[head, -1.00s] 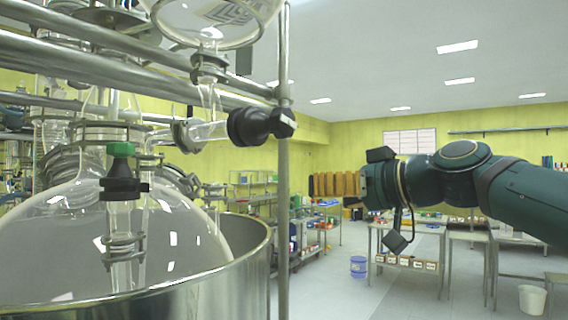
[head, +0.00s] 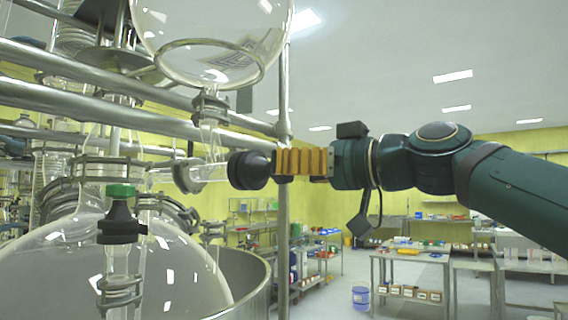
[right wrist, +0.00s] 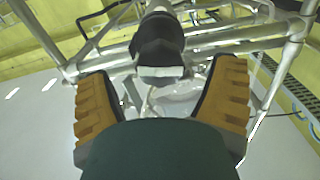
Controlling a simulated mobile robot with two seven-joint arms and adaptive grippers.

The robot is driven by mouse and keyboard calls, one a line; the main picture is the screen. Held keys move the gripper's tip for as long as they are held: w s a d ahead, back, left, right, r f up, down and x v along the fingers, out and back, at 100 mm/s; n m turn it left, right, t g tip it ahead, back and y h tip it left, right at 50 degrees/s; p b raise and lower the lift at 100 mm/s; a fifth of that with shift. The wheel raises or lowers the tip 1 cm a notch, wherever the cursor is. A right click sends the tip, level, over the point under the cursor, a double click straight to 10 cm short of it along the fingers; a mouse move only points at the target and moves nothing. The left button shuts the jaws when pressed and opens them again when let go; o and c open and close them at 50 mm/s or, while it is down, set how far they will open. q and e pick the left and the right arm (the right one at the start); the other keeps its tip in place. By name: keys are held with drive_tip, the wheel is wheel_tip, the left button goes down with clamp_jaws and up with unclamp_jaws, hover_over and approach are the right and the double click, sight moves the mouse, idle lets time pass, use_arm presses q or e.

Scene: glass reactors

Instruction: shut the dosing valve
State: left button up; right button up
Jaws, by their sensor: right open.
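The dosing valve has a round black knob (head: 250,169) on a horizontal glass branch (head: 200,173) below the round glass vessel (head: 210,40). My right gripper (head: 282,163) is level with the knob, its orange ribbed fingers pointing left at the knob's grip end. In the right wrist view, the black knob (right wrist: 158,50) with its flat grip lies between the tips of the open fingers (right wrist: 162,95), with gaps on both sides. In the head view the fingers overlap the grip end, so contact cannot be told there. My left gripper is not in view.
A vertical steel post (head: 283,230) stands close by the knob and fingers. Horizontal steel rails (head: 90,92) run at left. Free air lies to the right, above tables (head: 415,258).

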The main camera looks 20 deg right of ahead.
drive_tip(key=shift+p+x, duration=0.3)
drive_tip(key=shift+x, duration=1.1)
drive_tip(key=c, duration=1.2)
drive_tip(key=shift+m, duration=0.3)
